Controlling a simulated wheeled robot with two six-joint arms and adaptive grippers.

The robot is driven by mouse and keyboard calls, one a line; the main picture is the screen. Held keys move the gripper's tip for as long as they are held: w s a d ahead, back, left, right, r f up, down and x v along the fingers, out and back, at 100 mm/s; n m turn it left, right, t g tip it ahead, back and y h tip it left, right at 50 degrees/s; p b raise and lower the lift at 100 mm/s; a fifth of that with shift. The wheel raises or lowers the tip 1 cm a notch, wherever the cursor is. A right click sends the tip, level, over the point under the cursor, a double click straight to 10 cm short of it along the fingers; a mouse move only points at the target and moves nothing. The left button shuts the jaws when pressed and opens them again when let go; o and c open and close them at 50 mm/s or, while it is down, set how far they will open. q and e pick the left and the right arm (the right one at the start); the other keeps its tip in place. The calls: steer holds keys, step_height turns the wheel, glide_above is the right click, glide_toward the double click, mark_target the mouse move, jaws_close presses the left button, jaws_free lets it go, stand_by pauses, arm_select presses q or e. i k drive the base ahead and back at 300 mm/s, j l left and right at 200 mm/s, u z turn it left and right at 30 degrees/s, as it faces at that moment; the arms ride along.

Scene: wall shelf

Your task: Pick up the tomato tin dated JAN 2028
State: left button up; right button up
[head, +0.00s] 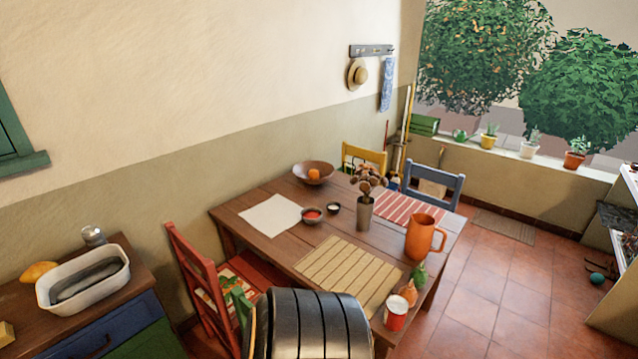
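A small red and white can-like thing (396,313) stands at the near right corner of the wooden dining table (262,196). It may be a tin, but no label or date can be read on it. No tin marked JAN 2028 can be made out in the head view. Neither of my grippers is in view. A dark ribbed shape at the bottom middle hides part of the table's near side.
The table holds an orange jug (424,238), a vase (364,213), a bowl (314,173) and mats. Chairs stand around it, one red (190,270). A sideboard (125,327) with a white dish (84,280) is at left.

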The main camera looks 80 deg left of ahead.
mark_target(397, 307)
steer(key=u, duration=1.85)
steer(key=j, duration=0.45)
